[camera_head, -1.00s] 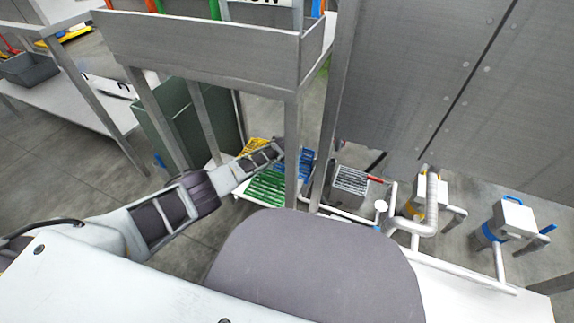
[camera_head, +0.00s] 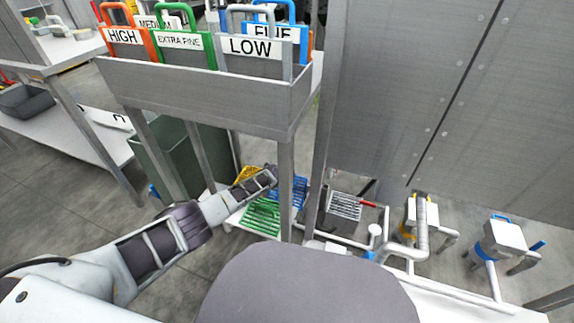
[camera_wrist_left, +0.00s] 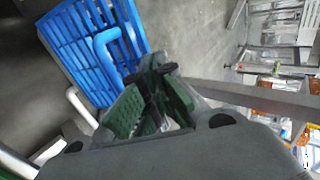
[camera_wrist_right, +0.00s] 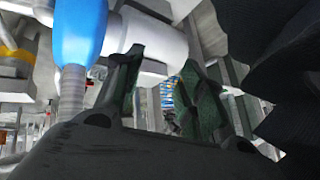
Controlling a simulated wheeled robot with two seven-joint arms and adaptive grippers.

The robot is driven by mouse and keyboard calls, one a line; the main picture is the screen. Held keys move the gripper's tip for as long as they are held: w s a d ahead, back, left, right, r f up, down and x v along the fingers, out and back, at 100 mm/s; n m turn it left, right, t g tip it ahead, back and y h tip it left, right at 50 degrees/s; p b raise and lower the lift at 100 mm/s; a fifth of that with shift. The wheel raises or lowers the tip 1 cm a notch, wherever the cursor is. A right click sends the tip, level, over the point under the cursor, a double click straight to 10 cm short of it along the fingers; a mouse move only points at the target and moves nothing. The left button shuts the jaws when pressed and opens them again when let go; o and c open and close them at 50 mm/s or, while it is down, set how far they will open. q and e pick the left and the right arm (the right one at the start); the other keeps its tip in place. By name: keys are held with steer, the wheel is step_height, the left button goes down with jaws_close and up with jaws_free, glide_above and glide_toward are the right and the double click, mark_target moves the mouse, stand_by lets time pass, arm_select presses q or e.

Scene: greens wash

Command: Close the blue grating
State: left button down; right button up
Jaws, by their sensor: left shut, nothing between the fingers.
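The blue grating (camera_head: 290,187) lies low behind a grey post, beside the green grating (camera_head: 261,217) and the yellow grating (camera_head: 248,173). In the left wrist view the blue grating (camera_wrist_left: 85,50) fills the upper left as a slatted panel with a blue looped handle (camera_wrist_left: 106,40). I cannot tell its exact tilt. My left gripper (camera_head: 272,172) is shut and empty beside the blue grating; its fingertips (camera_wrist_left: 148,78) show just below the handle, apparently apart from it. My right gripper (camera_wrist_right: 165,70) is open beside a white pipe with a blue part (camera_wrist_right: 80,30); the head view does not show it.
A grey rack (camera_head: 200,95) with labelled panels stands over the gratings, and its post (camera_head: 286,175) is close to my left gripper. A green bin (camera_head: 165,160) is at left. A grey grate box with a red handle (camera_head: 345,205) and white pipes (camera_head: 420,225) are at right.

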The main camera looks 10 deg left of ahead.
arm_select(q)
steer(key=shift+s+a+r+p, duration=0.1)
steer(key=shift+s+r+p, duration=0.15)
steer(key=shift+r+p, duration=0.55)
steer(key=shift+s+d+r+p, duration=0.1)
steer(key=shift+s+r+p, duration=0.1)
steer(key=shift+r+p, duration=0.6)
steer(key=shift+s+a+r+p, duration=0.1)
steer(key=shift+s+r+p, duration=0.15)
steer(key=shift+r+p, duration=0.55)
steer(key=r+p, duration=0.2)
steer(key=shift+s+a+p, duration=0.1)
steer(key=shift+s+p, duration=0.2)
steer(key=shift+s, duration=0.1)
arm_select(e)
step_height(320, 180, up, 12)
steer(key=s+d+g+h, duration=0.2)
steer(key=shift+d+r+n, duration=0.15)
steer(key=shift+d+n, duration=0.1)
steer(key=shift+n, duration=0.15)
arm_select(q)
steer(key=shift+f, duration=0.1)
